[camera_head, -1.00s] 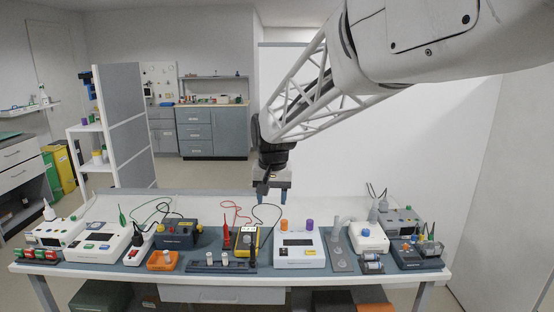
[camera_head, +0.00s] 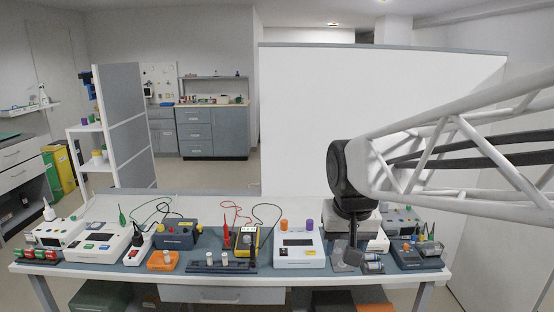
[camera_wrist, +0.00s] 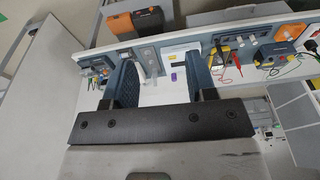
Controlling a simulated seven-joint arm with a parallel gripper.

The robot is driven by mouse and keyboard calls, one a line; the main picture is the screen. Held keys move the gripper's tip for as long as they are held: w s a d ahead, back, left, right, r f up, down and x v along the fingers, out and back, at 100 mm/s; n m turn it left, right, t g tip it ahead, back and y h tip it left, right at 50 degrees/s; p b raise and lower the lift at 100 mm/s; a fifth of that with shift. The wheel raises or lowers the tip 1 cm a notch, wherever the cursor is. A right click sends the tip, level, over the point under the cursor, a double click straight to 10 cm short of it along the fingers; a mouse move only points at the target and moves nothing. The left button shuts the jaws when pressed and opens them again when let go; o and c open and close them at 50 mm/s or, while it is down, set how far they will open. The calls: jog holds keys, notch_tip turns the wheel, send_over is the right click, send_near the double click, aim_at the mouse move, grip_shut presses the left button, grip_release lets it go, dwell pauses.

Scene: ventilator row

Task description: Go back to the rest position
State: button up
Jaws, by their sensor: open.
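My gripper (camera_head: 353,245) hangs over the right part of the long bench in the head view, pointing down. It hides much of the grey plate and the white device behind it. In the wrist view my gripper (camera_wrist: 163,72) shows two blue fingers spread apart, with nothing held between them. The bench and its devices appear beyond the fingertips. The lattice link of my arm comes in from the right edge of the head view.
The bench (camera_head: 215,294) carries a row of devices. A white device with orange and purple knobs (camera_head: 299,251) stands left of my gripper. A yellow meter (camera_head: 246,242) is further left, and a dark blue device (camera_head: 416,254) is on the right. A white panel (camera_head: 300,120) stands behind.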

jog(key=s+d+f, duration=0.2)
jog(key=s, duration=0.5)
jog(key=s+d+f, duration=0.3)
jog(key=s, duration=0.4)
jog(key=shift+s+d+f, duration=0.15)
jog(key=shift+s+d, duration=0.1)
jog(key=shift+s, duration=0.15)
dwell(1.8)
